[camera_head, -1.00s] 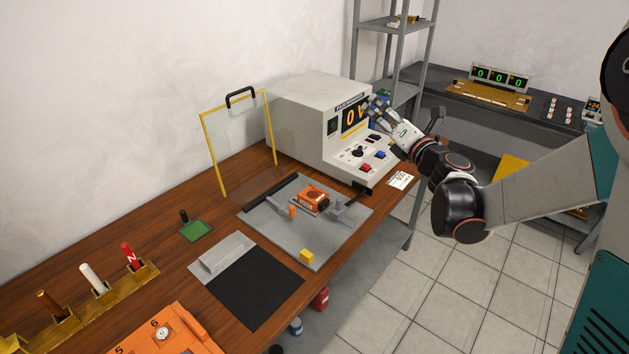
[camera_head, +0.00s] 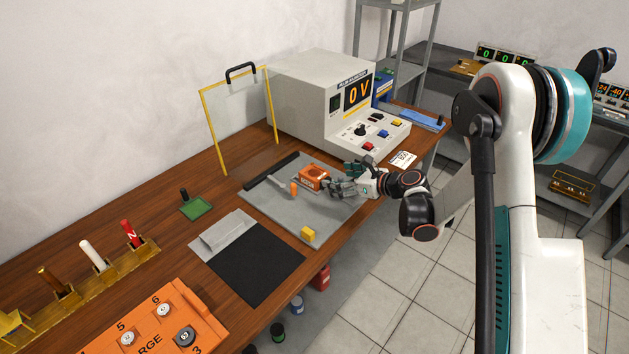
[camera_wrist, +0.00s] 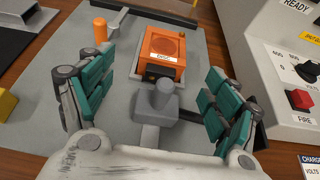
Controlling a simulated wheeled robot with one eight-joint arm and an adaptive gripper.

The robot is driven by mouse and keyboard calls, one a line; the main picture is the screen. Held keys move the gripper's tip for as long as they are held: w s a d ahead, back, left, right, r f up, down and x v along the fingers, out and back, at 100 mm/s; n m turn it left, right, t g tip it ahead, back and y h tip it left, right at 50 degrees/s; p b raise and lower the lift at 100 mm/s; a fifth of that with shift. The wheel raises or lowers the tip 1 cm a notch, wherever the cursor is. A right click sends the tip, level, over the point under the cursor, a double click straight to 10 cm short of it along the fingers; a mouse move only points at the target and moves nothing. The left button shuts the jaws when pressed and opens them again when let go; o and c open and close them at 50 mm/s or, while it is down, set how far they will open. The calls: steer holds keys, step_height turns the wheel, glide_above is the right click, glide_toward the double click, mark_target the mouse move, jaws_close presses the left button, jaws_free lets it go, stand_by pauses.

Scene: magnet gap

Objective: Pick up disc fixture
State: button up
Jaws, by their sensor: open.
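An orange block (camera_head: 314,178) with a round disc shape on top and a small white label, which looks like the disc fixture, sits on the grey plate (camera_head: 326,224). In the wrist view the orange block (camera_wrist: 163,52) lies ahead, between and just beyond my fingertips. A grey clamp-like post (camera_wrist: 157,103) stands on the plate nearer my palm, between the fingers. My gripper (camera_head: 338,184) is low over the plate's right side. In the wrist view my gripper (camera_wrist: 157,76) is open and empty, with teal-padded fingers spread to both sides. The head view partly hides the post behind the fingers.
An orange peg (camera_wrist: 100,30) stands left of the block. A yellow cube (camera_head: 308,233) sits at the plate's front edge. The grey instrument (camera_head: 350,140) reading 0 V stands behind to the right. A clear yellow-framed shield (camera_head: 240,122) stands at the back left.

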mark_target(317, 174)
steer(key=shift+b+x, duration=0.3)
steer(key=shift+x, duration=1.15)
steer(key=b+x, duration=0.1)
steer(key=x, duration=0.1)
steer(key=b+x, duration=0.1)
steer(key=x, duration=0.1)
steer(key=shift+w+d+f, duration=0.1)
steer(key=shift+w+d, duration=0.05)
steer(key=shift+w, duration=0.1)
steer(key=shift+w+a, duration=0.25)
steer(key=shift+a, duration=0.05)
steer(key=c, duration=1.6)
